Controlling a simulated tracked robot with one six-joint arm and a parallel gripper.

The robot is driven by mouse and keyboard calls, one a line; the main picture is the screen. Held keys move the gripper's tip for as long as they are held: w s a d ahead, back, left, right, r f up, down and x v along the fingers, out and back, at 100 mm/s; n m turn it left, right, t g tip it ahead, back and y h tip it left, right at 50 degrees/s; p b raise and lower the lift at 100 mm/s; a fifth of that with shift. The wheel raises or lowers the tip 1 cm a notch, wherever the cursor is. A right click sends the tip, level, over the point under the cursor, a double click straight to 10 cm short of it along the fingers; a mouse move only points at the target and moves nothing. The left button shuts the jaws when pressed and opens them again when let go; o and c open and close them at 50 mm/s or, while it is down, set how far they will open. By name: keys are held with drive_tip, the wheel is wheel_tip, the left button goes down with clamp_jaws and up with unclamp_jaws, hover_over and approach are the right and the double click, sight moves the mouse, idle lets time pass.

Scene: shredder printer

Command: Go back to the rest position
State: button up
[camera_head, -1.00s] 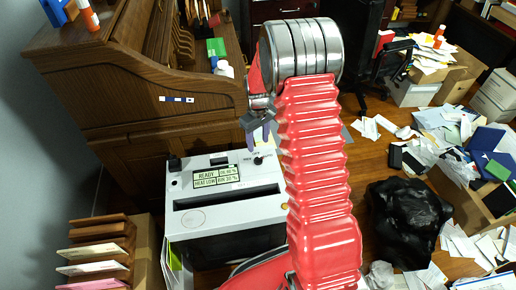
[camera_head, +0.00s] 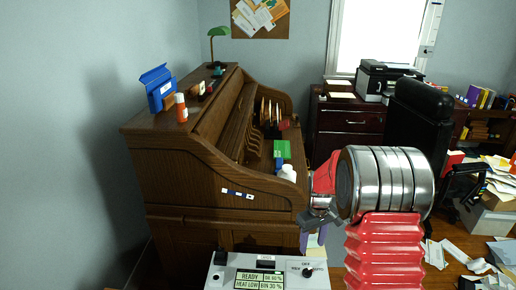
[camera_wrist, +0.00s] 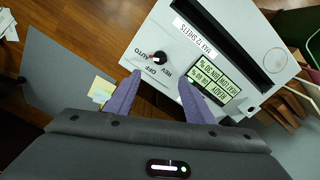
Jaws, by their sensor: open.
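My gripper (camera_wrist: 158,98) shows in the wrist view with its two purple fingers apart and nothing between them. It hangs above the grey shredder (camera_wrist: 205,40), near the black knob marked AUTO, OFF and REV. In the head view the gripper is at the end of my red arm, in front of the roll-top desk (camera_head: 215,150), its fingers partly hidden. The shredder's top (camera_head: 222,276) shows at the bottom of that view, with a display reading READY and HEAT LOW.
The wooden desk holds a blue box (camera_head: 158,88), an orange-and-white bottle (camera_head: 181,108) and a white bottle (camera_head: 287,173). A black office chair (camera_head: 418,115) stands behind my arm. A printer (camera_head: 388,80) sits on a dark cabinet. Papers litter the floor at right.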

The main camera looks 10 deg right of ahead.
drive_tip(key=s+a+r+m+t, duration=0.1)
drive_tip(key=s+a+r+t, duration=0.1)
drive_tip(key=s+r, duration=0.6)
drive_tip(key=s+a+r+m+t, duration=0.1)
drive_tip(key=s+a+r, duration=0.4)
drive_tip(key=s+r, duration=0.4)
drive_tip(key=s+a+r+m+t, duration=0.1)
drive_tip(key=s+a+r, duration=0.3)
drive_tip(key=s+r, duration=0.4)
drive_tip(key=s+t, duration=0.1)
drive_tip(key=s, duration=0.3)
drive_tip(key=shift+s+a+r+t, duration=0.15)
drive_tip(key=shift+a+r+t, duration=0.1)
drive_tip(key=shift+r+t, duration=0.05)
drive_tip(key=shift+c, duration=0.2)
idle(0.7)
